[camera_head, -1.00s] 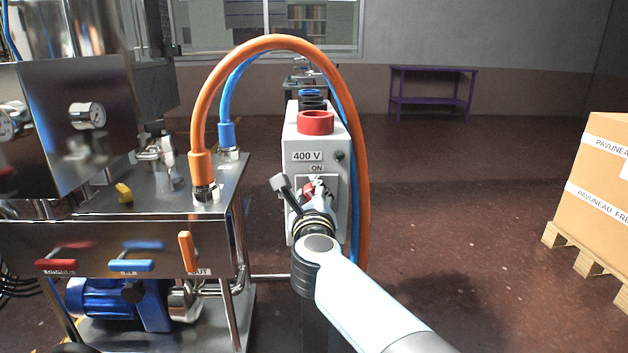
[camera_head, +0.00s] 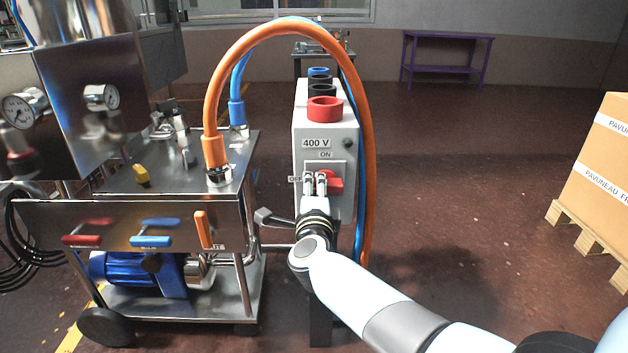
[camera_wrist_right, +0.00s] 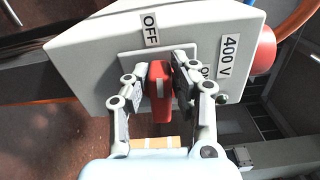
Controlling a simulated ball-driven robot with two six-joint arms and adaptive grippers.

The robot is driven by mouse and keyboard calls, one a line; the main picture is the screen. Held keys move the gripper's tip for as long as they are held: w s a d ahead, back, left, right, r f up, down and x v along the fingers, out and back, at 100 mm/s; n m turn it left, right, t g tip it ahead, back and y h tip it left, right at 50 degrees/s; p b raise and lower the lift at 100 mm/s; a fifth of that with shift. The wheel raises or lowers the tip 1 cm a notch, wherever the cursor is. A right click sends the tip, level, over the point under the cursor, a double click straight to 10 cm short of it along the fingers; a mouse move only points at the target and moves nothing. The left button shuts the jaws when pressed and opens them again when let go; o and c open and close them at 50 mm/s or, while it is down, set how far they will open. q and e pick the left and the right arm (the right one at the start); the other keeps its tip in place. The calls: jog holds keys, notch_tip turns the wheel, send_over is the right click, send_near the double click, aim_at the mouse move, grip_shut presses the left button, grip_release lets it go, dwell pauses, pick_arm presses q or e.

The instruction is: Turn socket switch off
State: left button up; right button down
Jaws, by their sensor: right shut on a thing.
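The grey socket box (camera_head: 345,122), labelled 400 V, stands in the middle of the head view. It also shows in the right wrist view (camera_wrist_right: 95,50). Its red rotary switch (camera_head: 336,180) is on the front, with ON above it and OFF to its left. My right gripper (camera_head: 315,181) is at the switch and partly hides it. In the right wrist view the fingers of the gripper (camera_wrist_right: 162,74) are shut on the red switch (camera_wrist_right: 160,95), one on each side. The switch's white line runs towards the OFF label (camera_wrist_right: 150,28). My left gripper is not in view.
An orange hose (camera_head: 366,190) and a blue hose arch close beside the box from the steel machine cart (camera_head: 190,315) at left. Boxes on a pallet (camera_head: 585,241) stand at right. A purple table (camera_head: 446,69) is far back. Floor between them is clear.

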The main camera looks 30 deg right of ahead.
jog(key=shift+f+n, duration=0.2)
jog(key=shift+n, duration=0.3)
jog(key=c, duration=1.1)
grip_release()
jog(key=shift+a, duration=0.1)
jog(key=v, duration=0.7)
jog(key=shift+s, duration=0.25)
